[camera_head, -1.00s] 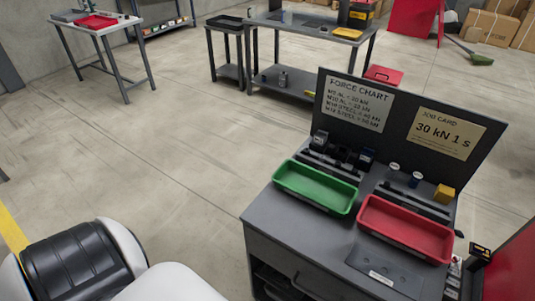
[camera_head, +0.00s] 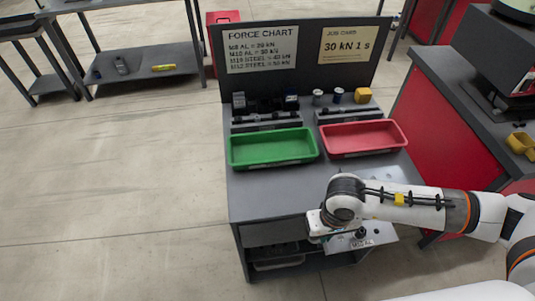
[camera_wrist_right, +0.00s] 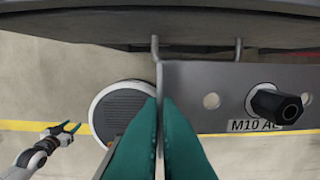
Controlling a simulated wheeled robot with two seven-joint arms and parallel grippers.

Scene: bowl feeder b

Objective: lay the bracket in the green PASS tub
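The bracket (camera_wrist_right: 210,85) is a grey plate with holes, a black nut and an "M10 AL" label. In the right wrist view, the teal fingers of my right gripper (camera_wrist_right: 163,130) are shut on its bent edge. In the head view, the bracket (camera_head: 345,243) shows beside my right gripper (camera_head: 318,236), at the bench's front edge, partly hidden by my wrist. The green tub (camera_head: 275,162) stands empty on the bench, beyond and left of the gripper. My left gripper (camera_wrist_right: 68,128) shows small and open in the right wrist view, holding nothing visible.
A red tub (camera_head: 365,154) sits right of the green one. Behind them are racks with small parts, a yellow block (camera_head: 363,95) and an upright dark board (camera_head: 300,75) with two cards. The bench top (camera_head: 265,200) is bare in front of the green tub.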

